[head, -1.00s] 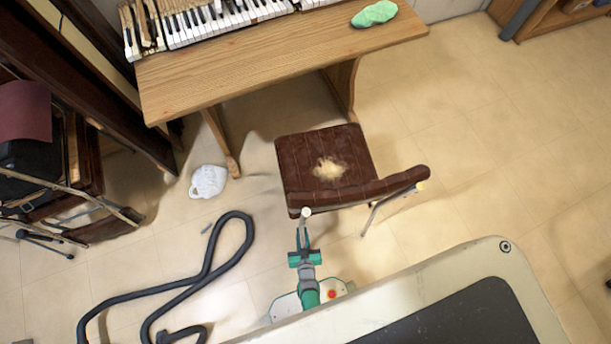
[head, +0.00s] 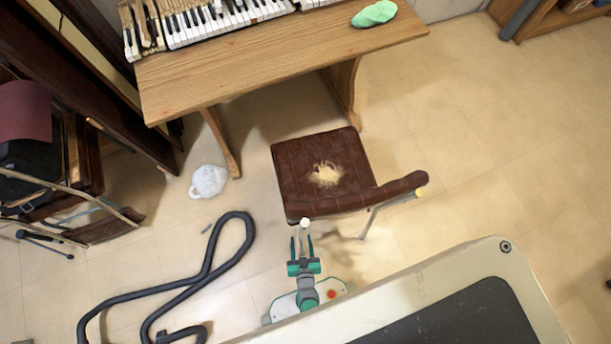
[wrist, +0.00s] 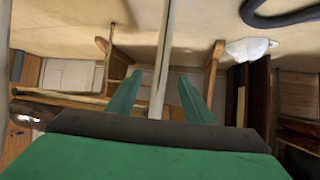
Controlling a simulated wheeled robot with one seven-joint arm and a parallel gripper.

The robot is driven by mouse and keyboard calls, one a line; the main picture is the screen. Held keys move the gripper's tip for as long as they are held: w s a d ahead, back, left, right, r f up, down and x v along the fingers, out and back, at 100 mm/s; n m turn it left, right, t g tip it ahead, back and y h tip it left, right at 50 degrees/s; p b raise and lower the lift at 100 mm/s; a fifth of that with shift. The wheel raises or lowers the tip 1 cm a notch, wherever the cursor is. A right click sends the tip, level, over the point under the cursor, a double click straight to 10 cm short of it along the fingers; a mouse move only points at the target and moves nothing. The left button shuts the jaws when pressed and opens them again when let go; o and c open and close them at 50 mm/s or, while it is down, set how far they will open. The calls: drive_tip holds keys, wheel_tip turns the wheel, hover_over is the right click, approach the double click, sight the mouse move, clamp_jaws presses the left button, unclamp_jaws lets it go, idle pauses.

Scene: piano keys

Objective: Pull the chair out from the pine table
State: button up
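The chair (head: 300,170) has a brown padded seat with a pale worn patch, a brown backrest (head: 375,195) and a metal frame. It stands upright in front of the pine table (head: 270,72), its seat clear of the tabletop in the head view. My gripper (head: 301,246) is low at the chair's near left corner, below a pale-capped frame end. In the wrist view its green fingers (wrist: 158,98) are spread, with a light metal bar of the chair (wrist: 161,60) between them and gaps visible on both sides. The chair's far legs are mostly hidden.
Piano keys (head: 215,22) and a green cloth (head: 374,14) lie on the table. A white bag-like item (head: 208,181) and a black hose (head: 205,275) lie on the floor at left. Stacked chairs (head: 75,195) stand far left. Floor right of the chair is clear.

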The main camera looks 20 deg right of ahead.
drive_tip(key=shift+w, duration=0.1)
drive_tip(key=s+a, duration=0.2)
drive_tip(key=s, duration=0.7)
drive_tip(key=shift+s+a, duration=0.15)
drive_tip(key=shift+s, duration=0.1)
idle(0.4)
drive_tip(key=shift+r, duration=0.1)
idle(0.3)
drive_tip(key=w+a+r+n+t+y, duration=0.1)
drive_tip(key=r, duration=2.6)
drive_tip(key=w+a+r+n+t+y, duration=0.1)
drive_tip(key=a+r+t+y, duration=0.1)
drive_tip(key=r, duration=2.4)
drive_tip(key=shift+a+r+n+t, duration=0.15)
drive_tip(key=shift+r+n+t, duration=0.15)
drive_tip(key=shift+r+n, duration=0.1)
